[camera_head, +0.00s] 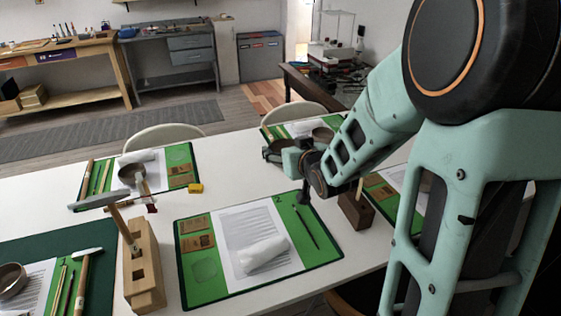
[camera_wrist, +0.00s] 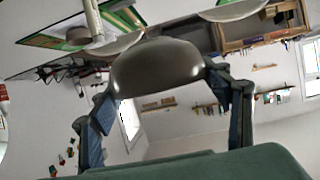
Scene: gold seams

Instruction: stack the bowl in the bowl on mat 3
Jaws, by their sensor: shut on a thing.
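My gripper (camera_head: 274,152) is above the middle of the white table, pointing left. In the wrist view my gripper (camera_wrist: 160,80) is shut on a dark grey-brown bowl (camera_wrist: 155,66), one finger at each side. The held bowl is hard to make out in the head view. Other bowls stand on green mats: one bowl (camera_head: 131,173) on the back-left mat (camera_head: 97,203), one bowl (camera_head: 322,133) on the back mat (camera_head: 268,133), and one bowl (camera_head: 12,281) at front left. I cannot read which mat is number 3.
The front middle mat (camera_head: 215,284) holds a white roll (camera_head: 263,252). A wooden block (camera_head: 145,270) with a hammer-like tool stands left of it. A dark wooden block (camera_head: 357,211) stands at right. A yellow block (camera_head: 195,188) lies on bare tabletop.

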